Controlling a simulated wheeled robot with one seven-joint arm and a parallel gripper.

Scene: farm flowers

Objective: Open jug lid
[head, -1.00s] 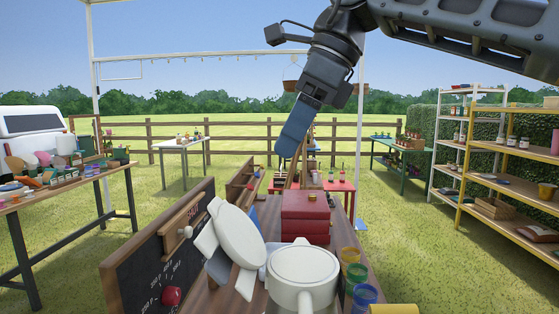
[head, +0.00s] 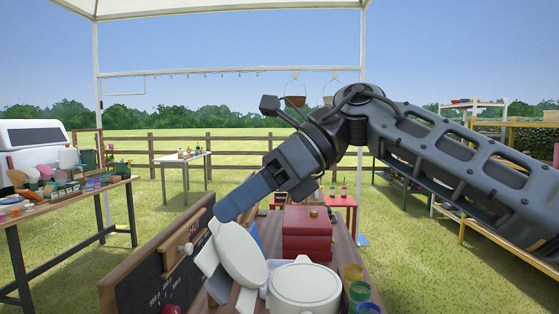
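A white round vessel (head: 305,288), which looks like the jug, stands at the front of the wooden table. Its top looks covered by a flat disc, and its lower part is cut off by the frame. A white round disc (head: 240,253) with flat white pieces leans to its left; I cannot tell whether it belongs to the jug. My gripper (head: 225,212) has blue fingers that point down and left. Their tip appears just above the leaning disc's upper left edge. I cannot tell whether they touch it. The fingers overlap edge-on, so their opening is hidden.
A red box (head: 307,240) stands behind the vessel. A dark board with a wooden frame (head: 165,262) borders the table's left side. Several coloured cups (head: 358,290) stand at the right. My arm crosses the right side of the view.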

